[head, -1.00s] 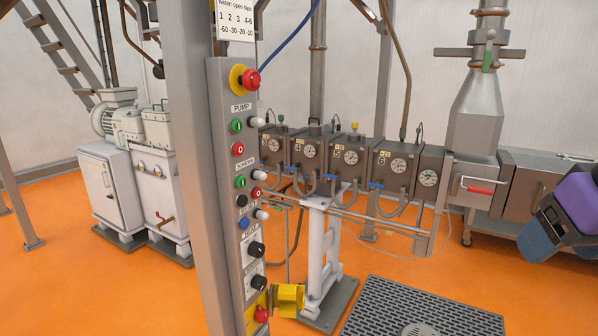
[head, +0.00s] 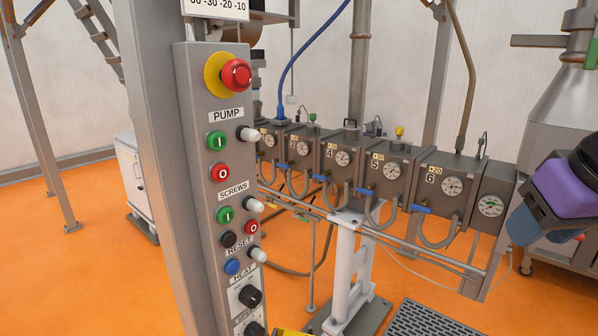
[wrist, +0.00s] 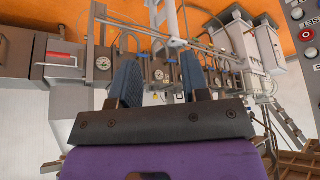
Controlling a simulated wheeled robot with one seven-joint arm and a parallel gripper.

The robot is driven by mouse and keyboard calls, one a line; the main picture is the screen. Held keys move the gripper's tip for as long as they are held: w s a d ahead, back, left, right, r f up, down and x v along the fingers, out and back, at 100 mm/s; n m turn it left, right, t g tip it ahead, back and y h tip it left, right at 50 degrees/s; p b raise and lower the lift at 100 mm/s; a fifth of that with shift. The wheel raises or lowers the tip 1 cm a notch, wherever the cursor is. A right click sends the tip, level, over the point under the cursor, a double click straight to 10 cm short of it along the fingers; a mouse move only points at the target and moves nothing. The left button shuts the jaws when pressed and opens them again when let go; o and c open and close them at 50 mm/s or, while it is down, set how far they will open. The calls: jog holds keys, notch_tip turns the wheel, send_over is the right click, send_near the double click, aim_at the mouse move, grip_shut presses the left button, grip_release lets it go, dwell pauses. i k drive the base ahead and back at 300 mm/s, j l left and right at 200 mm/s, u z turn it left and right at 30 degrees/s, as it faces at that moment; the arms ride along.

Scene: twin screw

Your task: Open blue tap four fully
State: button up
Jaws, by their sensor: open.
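A row of grey numbered barrel blocks runs across the middle of the head view. Block 4 (head: 342,157) has a round dial, and a small blue tap (head: 322,178) sits at its lower left, partly crowded by hoses. Similar blue taps sit below block 5 (head: 365,191) and block 6 (head: 421,209). My gripper (head: 523,228) is at the right edge, in front of the row's right end and well apart from tap four. In the wrist view my gripper (wrist: 158,78) has its two blue fingers apart with nothing between them. Tap four cannot be made out there.
A control panel (head: 215,185) with buttons and a red emergency stop (head: 236,75) stands in the left foreground. A pipe rail (head: 400,243) runs below the taps. A white stand (head: 352,265) supports the row. A floor grate (head: 430,318) lies in front; orange floor is open around it.

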aim_at(321, 178)
jog(key=i+l+u, duration=0.2)
jog(key=i+l, duration=0.2)
jog(key=i+l+u, duration=0.2)
jog(key=l, duration=0.25)
jog(key=i+l+u, duration=0.2)
jog(key=i+l, duration=0.25)
